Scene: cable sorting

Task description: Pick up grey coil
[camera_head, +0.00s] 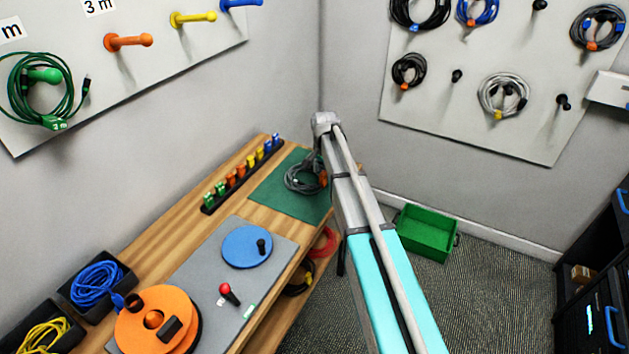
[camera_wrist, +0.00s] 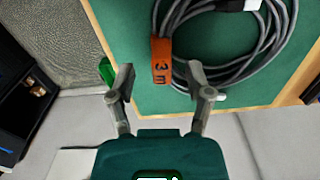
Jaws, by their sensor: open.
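The grey coil (camera_head: 300,178) lies on the green mat (camera_head: 268,188) at the far end of the workbench. In the wrist view the coil (camera_wrist: 232,72) fills the upper right, with an orange "3 m" tag (camera_wrist: 161,62) on its near left side. My gripper (camera_wrist: 160,82) is open and empty, its two fingers spread to either side of the tag. The right fingertip overlaps the coil's lower edge in the picture; I cannot tell whether it touches. In the head view my arm hides part of the coil and most of the gripper.
A rack of coloured clips (camera_head: 240,178) stands left of the mat. A grey panel (camera_head: 205,290) with a blue disc (camera_head: 246,247) and an orange reel (camera_head: 150,325) lies nearer. A green bin (camera_head: 427,232) is on the floor. Another light grey coil (camera_head: 484,98) hangs on the right board.

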